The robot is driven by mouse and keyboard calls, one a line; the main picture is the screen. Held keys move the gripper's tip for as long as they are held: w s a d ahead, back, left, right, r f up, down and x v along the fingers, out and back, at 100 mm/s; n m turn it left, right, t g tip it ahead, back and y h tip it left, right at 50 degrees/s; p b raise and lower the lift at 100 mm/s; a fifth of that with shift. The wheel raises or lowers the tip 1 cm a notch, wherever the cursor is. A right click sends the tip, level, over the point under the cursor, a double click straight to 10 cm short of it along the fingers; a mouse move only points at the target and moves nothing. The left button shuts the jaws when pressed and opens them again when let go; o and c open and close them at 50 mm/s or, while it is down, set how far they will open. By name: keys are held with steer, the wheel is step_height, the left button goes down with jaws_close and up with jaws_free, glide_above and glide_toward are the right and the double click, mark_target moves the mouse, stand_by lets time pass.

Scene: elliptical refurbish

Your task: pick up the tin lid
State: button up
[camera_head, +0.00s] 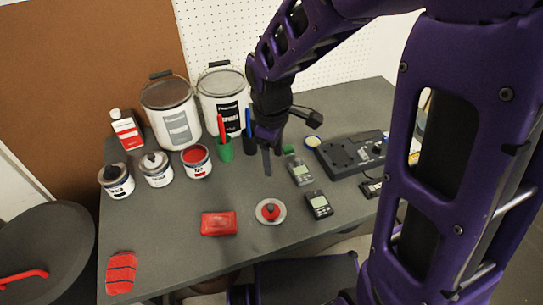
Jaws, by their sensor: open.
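The tin lid (261,218) looks to be the light grey disc with a red knob-like middle, lying flat on the grey table near its front edge. My gripper (267,160) hangs above the table, behind the lid in the picture and clear of it. Its jaws are open, but one finger is seen edge-on and the gap between the fingers does not show clearly. Nothing shows held in it. An open tin of red paint (196,160) stands to the left of the gripper.
Red and blue items stand in a green cup (225,151) and a dark cup beside the gripper. Large paint buckets (171,113) stand behind.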

steer(key=s+a, duration=0.1)
steer(key=b, duration=0.3)
glide_above(271, 207)
steer(key=shift+m+g, duration=0.3)
steer(key=shift+g, duration=0.1)
steer(key=f, duration=1.2)
steer(key=shift+s+a, duration=0.2)
steer(key=shift+a, duration=0.15)
steer(key=shift+w+d+f+b, duration=0.15)
steer(key=shift+f+b, duration=0.2)
steer(key=shift+f, duration=1.15)
steer(key=shift+w+d+f+b, duration=0.15)
steer(key=shift+f+b, duration=0.2)
steer(key=shift+f, duration=1.15)
jaws_close()
